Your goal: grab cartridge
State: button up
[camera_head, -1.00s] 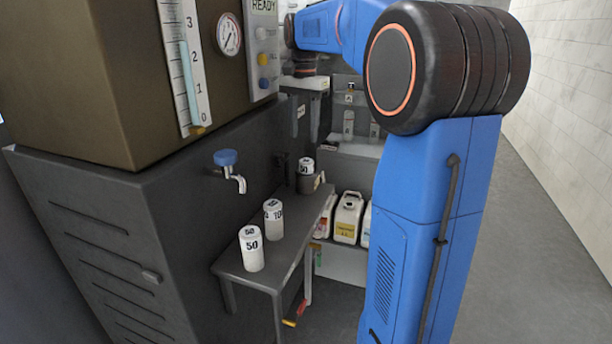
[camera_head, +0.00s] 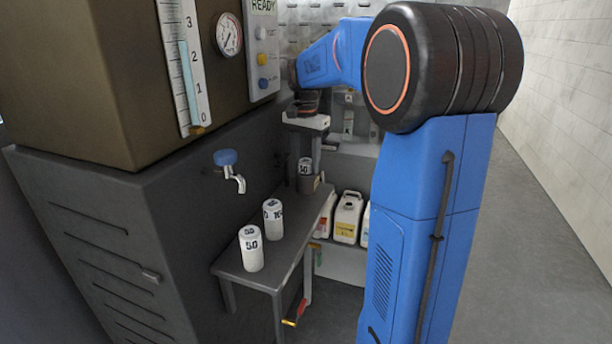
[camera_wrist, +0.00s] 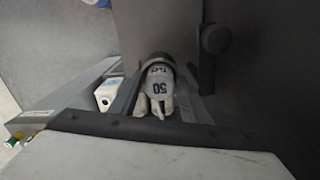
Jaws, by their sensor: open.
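A white cartridge (camera_head: 305,166) marked 50 sits upright in a dark holder (camera_head: 308,184) at the far end of the bench. In the wrist view the cartridge (camera_wrist: 158,78) is near the middle, its 50 label showing. My gripper (camera_head: 304,150) is open and hangs pointing down over this cartridge. Its fingers appear on either side of the cartridge's upper part, but I cannot tell whether they touch it. Two more white cartridges stand upright on the bench, the near one (camera_head: 251,249) marked 50 and another (camera_head: 273,219) behind it.
The grey bench (camera_head: 262,275) runs along the dark washer cabinet (camera_head: 110,240). A tap with a blue knob (camera_head: 226,158) sticks out above it. White jugs (camera_head: 347,217) stand on a low shelf behind. Open floor (camera_head: 545,240) lies to the right.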

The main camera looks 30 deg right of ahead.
jog(key=c, duration=0.9)
jog(key=shift+o, duration=0.2)
